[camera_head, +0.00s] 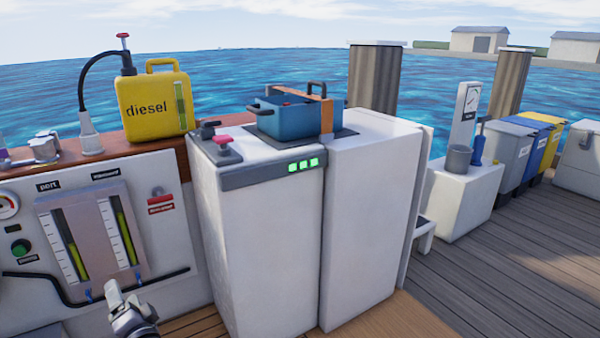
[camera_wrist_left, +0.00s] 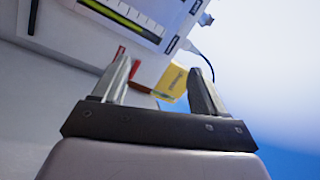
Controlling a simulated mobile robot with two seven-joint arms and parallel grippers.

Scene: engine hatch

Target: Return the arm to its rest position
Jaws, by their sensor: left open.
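My left gripper (camera_head: 127,296) is low at the bottom left of the head view, in front of the white panel (camera_head: 180,235) with the gauges. In the left wrist view my left gripper (camera_wrist_left: 163,72) has its two fingers spread apart with nothing between them. Beyond the fingers, the yellow diesel can (camera_wrist_left: 173,80) and a red patch show at a distance. My right gripper is in neither view.
A gauge board (camera_head: 90,235) with two level tubes is on the panel. The diesel can (camera_head: 152,105) stands on the wooden ledge. A white cabinet (camera_head: 262,250) carries a blue pot (camera_head: 290,118). Open deck (camera_head: 510,260) lies to the right.

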